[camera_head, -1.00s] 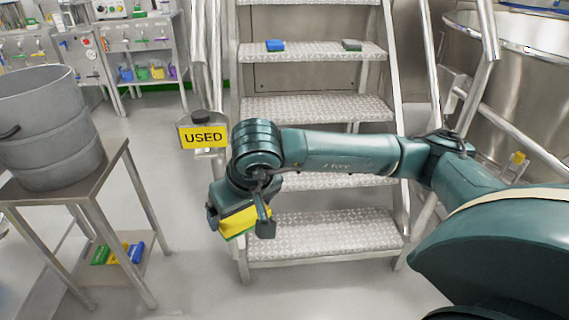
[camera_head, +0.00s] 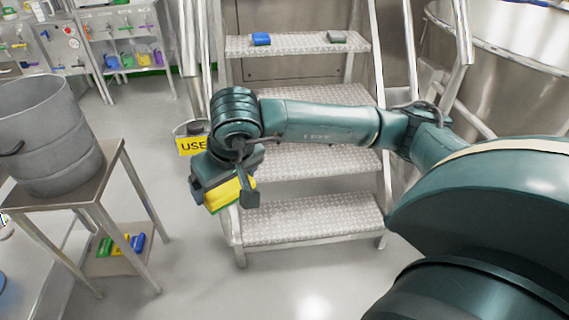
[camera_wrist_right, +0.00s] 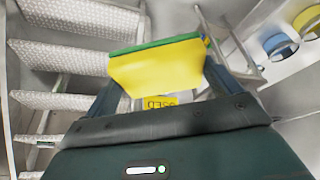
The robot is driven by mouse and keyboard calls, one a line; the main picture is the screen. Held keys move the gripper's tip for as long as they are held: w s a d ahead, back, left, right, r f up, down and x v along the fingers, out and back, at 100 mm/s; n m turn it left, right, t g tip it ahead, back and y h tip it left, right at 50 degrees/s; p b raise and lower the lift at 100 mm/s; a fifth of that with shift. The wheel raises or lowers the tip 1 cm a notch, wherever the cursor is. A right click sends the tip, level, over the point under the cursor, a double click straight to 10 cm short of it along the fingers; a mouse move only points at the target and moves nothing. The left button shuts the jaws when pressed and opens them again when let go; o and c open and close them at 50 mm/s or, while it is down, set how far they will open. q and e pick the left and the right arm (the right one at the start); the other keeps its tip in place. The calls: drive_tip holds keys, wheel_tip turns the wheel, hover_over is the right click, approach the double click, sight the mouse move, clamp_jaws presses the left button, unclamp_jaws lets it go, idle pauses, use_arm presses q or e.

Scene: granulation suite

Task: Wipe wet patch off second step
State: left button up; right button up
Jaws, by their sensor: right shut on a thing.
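My right gripper (camera_head: 223,190) is shut on a yellow sponge (camera_head: 221,196) with a green layer. It holds the sponge in the air in front of the left side of the steps. The sponge also shows in the right wrist view (camera_wrist_right: 158,72), between the two fingers. The second step (camera_head: 310,162) from the floor is a patterned metal tread, partly behind my right forearm. The bottom step (camera_head: 310,221) is mostly bare to view. I cannot make out a wet patch on either. My left gripper is not in view.
A yellow "USED" sign (camera_head: 190,147) is partly hidden behind my gripper. A blue block (camera_head: 261,39) and a grey block (camera_head: 337,37) lie on a higher step. A steel table (camera_head: 113,160) bears a pail (camera_head: 45,130). Handrails flank the steps.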

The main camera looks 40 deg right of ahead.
drive_tip(key=s+a+r+p, duration=0.1)
drive_tip(key=s+a+r, duration=0.3)
drive_tip(key=s, duration=0.5)
idle(0.7)
